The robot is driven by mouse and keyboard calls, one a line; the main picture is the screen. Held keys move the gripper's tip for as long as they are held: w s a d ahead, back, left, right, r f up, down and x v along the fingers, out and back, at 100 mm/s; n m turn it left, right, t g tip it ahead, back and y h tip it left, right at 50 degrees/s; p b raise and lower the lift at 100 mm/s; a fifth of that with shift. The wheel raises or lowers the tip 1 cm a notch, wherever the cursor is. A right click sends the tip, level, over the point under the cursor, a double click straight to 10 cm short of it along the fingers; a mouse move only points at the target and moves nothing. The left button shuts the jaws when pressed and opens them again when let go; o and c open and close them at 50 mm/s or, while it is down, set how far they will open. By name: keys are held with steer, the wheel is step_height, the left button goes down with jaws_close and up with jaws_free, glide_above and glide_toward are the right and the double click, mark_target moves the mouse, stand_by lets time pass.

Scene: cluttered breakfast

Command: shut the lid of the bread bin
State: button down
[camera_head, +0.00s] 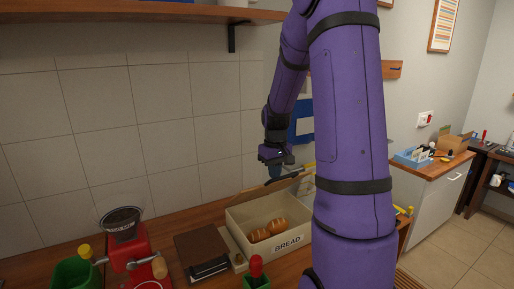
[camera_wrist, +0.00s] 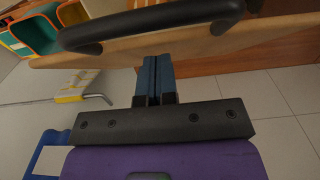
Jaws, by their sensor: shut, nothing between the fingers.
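The bread bin (camera_head: 297,241) is a cream box marked BREAD on the counter, with brown loaves (camera_head: 266,231) inside. Its wooden lid (camera_head: 275,186) stands raised at the back, so the bin is open. In the wrist view the lid (camera_wrist: 205,43) spans the top, with its black handle (camera_wrist: 150,24). My gripper (camera_head: 275,172) is shut and empty, at the lid's upper edge. In the wrist view the closed fingers (camera_wrist: 155,70) reach up to the lid's edge. I cannot tell whether they touch it. My arm hides the bin's right side in the head view.
Left of the bin are a dark brown box (camera_head: 202,247), a red grinder (camera_head: 130,252) and a green container (camera_head: 77,273). A red-topped bottle (camera_head: 256,268) stands in front. A wooden shelf (camera_head: 150,12) is above. A tiled wall (camera_head: 160,145) is behind.

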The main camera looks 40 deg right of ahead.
mark_target(279, 183)
steer(key=shift+s+a+f, duration=0.1)
steer(key=shift+s+f, duration=0.1)
steer(key=shift+s, duration=0.05)
steer(key=shift+s+a+f, duration=0.15)
steer(key=shift+s+f, duration=0.45)
steer(key=shift+s+a+f, duration=0.15)
steer(key=shift+s+f, duration=0.4)
steer(key=shift+s, duration=0.05)
steer(key=f, duration=0.1)
steer(key=s+f, duration=0.1)
steer(key=s, duration=0.1)
steer(key=shift+a+f, duration=0.25)
steer(key=shift+f, duration=0.15)
steer(key=shift+s+f, duration=0.1)
